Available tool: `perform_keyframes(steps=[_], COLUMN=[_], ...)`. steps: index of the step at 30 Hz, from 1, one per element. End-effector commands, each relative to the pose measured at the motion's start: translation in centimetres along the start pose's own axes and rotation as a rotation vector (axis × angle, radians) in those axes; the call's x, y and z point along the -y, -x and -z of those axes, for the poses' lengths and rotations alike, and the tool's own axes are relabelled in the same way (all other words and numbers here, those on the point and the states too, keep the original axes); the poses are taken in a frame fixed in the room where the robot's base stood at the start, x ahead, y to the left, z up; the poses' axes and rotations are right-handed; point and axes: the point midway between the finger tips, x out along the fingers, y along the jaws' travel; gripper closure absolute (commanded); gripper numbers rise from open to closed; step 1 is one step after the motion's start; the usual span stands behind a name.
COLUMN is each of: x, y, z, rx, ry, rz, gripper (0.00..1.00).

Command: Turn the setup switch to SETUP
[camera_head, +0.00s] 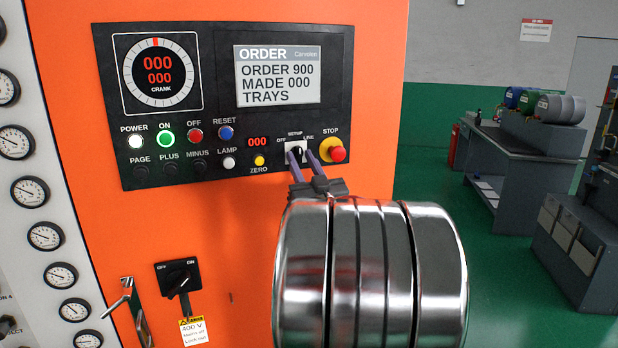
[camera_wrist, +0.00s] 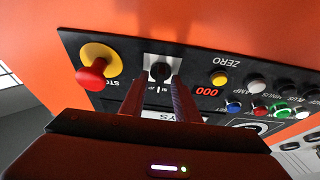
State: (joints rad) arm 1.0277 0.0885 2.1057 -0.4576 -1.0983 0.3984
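The setup switch (camera_head: 297,150) is a small black knob on a white plate, marked OFF, SETUP and LINE, low on the black panel. In the wrist view the knob (camera_wrist: 160,72) shows at the top middle. My gripper (camera_head: 301,154) is at the switch, with one purple-grey finger on each side of the knob. In the wrist view the fingers of my gripper (camera_wrist: 157,84) stand apart, with a gap visible beside the knob. I see no clear grip on it. Which mark the knob points to is too small to tell.
The red STOP button (camera_head: 338,154) sits close right of the switch. The yellow ZERO button (camera_head: 259,161) and a red 000 counter (camera_head: 257,142) are close left. A black OFF/ON switch (camera_head: 178,278) is lower left.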

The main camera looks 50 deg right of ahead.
Motion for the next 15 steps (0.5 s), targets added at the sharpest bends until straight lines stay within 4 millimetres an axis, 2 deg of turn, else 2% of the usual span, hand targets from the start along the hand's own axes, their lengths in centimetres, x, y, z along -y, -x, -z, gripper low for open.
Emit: perform_keyframes(steps=[5,15], x=[-0.1,-0.1], y=[1.7,7.3], z=[0.0,-0.1], rx=[0.001,0.002], ry=[0.001,0.0], rz=[-0.002,-0.003], gripper=[0.71,0.71])
